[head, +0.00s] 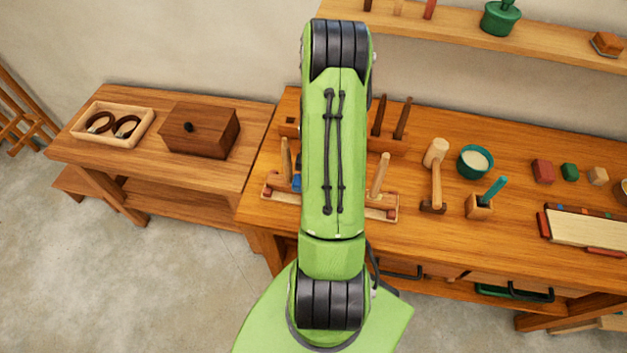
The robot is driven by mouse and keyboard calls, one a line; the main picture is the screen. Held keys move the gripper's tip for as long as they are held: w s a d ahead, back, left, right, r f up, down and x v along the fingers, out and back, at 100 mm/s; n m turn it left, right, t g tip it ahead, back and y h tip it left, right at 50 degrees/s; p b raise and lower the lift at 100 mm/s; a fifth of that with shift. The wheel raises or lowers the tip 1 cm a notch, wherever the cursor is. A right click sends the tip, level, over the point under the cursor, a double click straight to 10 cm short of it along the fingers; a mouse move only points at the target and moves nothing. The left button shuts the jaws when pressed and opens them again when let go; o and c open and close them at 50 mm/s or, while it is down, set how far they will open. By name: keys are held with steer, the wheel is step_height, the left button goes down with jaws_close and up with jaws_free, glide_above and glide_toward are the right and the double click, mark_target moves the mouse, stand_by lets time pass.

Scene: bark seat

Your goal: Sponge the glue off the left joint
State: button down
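A low wooden assembly stands on the workbench behind my green arm. Its rail (381,212) carries a left upright peg (286,160) and a right upright peg (379,176). My arm covers the middle of the rail. A small blue item (297,183) shows beside the left peg, partly hidden by the arm; I cannot tell what it is. No glue can be made out at the left joint from here. A yellowish item (625,187) is cut off at the right edge; I cannot tell whether it is a sponge. My gripper is hidden behind the arm.
On the workbench (400,245) stand a mallet (436,160), a teal pot (475,162), a wooden holder with a green-handled tool (480,206), small blocks (542,171) and a pale board (585,229). A side table (160,160) holds a tray (75,130) and a lidded box (215,140).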

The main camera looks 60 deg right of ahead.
steer(key=shift+w+d+r, duration=0.1)
steer(key=shift+w+d, duration=0.15)
steer(key=shift+d, duration=0.35)
steer(key=shift+w+d, duration=0.25)
steer(key=shift+d, duration=0.3)
steer(key=shift+s+a+b, duration=0.2)
steer(key=shift+s+a, duration=0.05)
steer(key=shift+a, duration=0.35)
steer(key=shift+s+a+b, duration=0.2)
steer(key=shift+s+a, duration=0.05)
steer(key=shift+a, duration=0.3)
steer(key=shift+w+d, duration=0.25)
steer(key=shift+d, duration=0.35)
steer(key=shift+w+d, duration=0.25)
steer(key=shift+d, duration=0.3)
steer(key=shift+s+a+f+b, duration=0.15)
steer(key=shift+s+a, duration=0.15)
steer(key=shift+a, duration=0.3)
steer(key=shift+s+a+f+b, duration=0.15)
steer(key=shift+s+a, duration=0.1)
steer(key=shift+a, duration=0.35)
steer(key=shift+r, duration=0.1)
step_height(320, 180, up, 6)
steer(key=p, duration=0.4)
steer(key=shift+r, duration=0.2)
steer(key=shift+f, duration=0.1)
steer(key=shift+f, duration=0.2)
